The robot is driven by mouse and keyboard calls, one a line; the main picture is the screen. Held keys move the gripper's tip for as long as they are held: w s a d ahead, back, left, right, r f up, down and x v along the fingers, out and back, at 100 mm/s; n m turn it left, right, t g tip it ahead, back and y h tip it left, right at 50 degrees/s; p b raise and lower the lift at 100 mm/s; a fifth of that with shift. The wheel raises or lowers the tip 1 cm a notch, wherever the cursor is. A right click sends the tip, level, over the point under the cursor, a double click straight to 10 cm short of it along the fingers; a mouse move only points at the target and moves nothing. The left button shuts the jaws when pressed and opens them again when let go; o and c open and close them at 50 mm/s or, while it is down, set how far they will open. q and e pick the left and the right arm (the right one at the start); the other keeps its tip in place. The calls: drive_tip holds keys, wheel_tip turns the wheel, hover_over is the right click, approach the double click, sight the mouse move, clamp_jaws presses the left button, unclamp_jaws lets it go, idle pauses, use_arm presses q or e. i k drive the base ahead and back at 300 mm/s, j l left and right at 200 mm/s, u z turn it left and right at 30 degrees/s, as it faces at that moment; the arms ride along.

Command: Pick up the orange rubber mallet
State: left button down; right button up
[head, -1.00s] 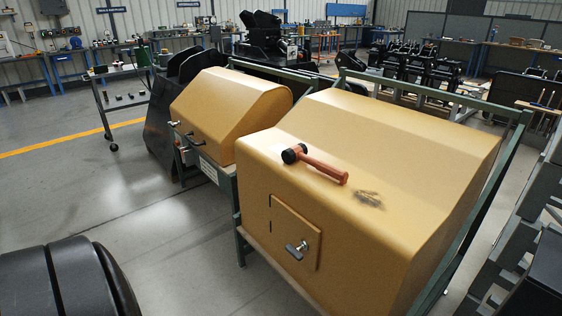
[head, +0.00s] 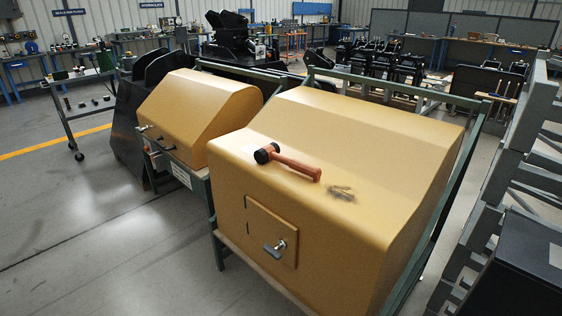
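The orange rubber mallet (head: 292,165) lies on top of the nearer, larger yellow housing (head: 330,125), close to its front edge. Its black head (head: 264,154) points left and its orange handle runs to the right. A dark scuff mark (head: 341,192) is on the yellow surface just right of the handle's end. Neither of my grippers shows in the head view.
A smaller yellow housing (head: 196,112) stands behind and left. Green frame rails (head: 434,97) surround the larger housing. A grey rack (head: 497,200) and a dark box (head: 522,265) stand at the right. A cart (head: 78,110) is far left; the left floor is open.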

sight(272, 150)
drive_tip(key=z, duration=2.65)
drive_tip(key=u, duration=2.65)
drive_tip(key=i+j+z, duration=0.1)
drive_tip(key=z, duration=0.75)
drive_tip(key=i+j+z, duration=0.2)
drive_tip(key=j+z, duration=0.15)
drive_tip(key=j, duration=0.25)
drive_tip(key=i+j+z, duration=0.15)
drive_tip(key=j+z, duration=0.25)
drive_tip(key=j, duration=0.25)
drive_tip(key=j+z, duration=0.35)
drive_tip(key=j, duration=0.35)
